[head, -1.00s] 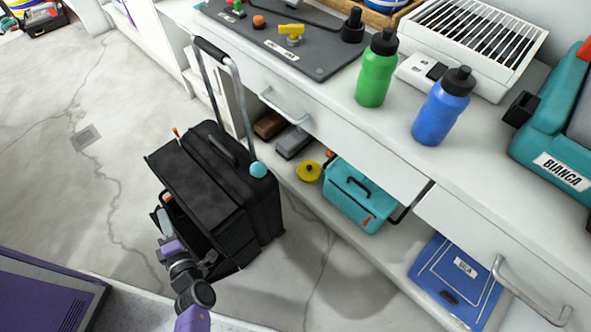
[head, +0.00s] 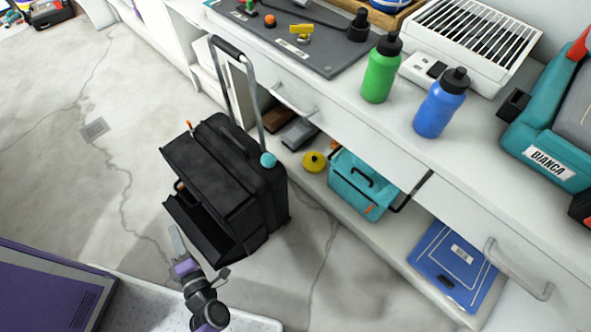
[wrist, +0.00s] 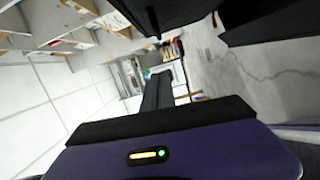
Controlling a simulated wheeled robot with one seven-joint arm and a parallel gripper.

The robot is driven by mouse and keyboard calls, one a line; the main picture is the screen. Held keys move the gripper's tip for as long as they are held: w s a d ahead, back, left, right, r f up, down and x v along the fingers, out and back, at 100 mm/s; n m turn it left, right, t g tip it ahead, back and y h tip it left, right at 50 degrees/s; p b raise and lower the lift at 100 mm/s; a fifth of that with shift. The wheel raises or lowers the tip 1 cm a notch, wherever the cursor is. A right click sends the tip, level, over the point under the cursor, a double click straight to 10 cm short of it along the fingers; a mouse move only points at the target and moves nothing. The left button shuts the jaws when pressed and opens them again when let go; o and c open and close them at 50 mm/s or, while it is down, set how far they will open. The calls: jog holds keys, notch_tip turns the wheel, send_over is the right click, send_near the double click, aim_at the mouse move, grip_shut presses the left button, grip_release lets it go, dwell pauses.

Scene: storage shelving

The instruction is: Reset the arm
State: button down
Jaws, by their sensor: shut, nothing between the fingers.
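My gripper (head: 175,238) is low at the bottom left of the head view, in front of the black suitcase (head: 237,185). Its fingers are shut and empty, and they look apart from the suitcase. In the wrist view the dark fingers (wrist: 158,88) point away from the purple gripper body. The suitcase stands upright on the floor with its handle raised and its front flap (head: 197,222) hanging open.
A white counter with drawers runs along the right. A green bottle (head: 382,68) and a blue bottle (head: 440,103) stand on it. A teal box (head: 361,187) and a yellow round object (head: 314,162) are on the shelf below. The floor (head: 70,200) left of the suitcase is clear.

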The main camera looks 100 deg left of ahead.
jog(key=shift+v, duration=1.35)
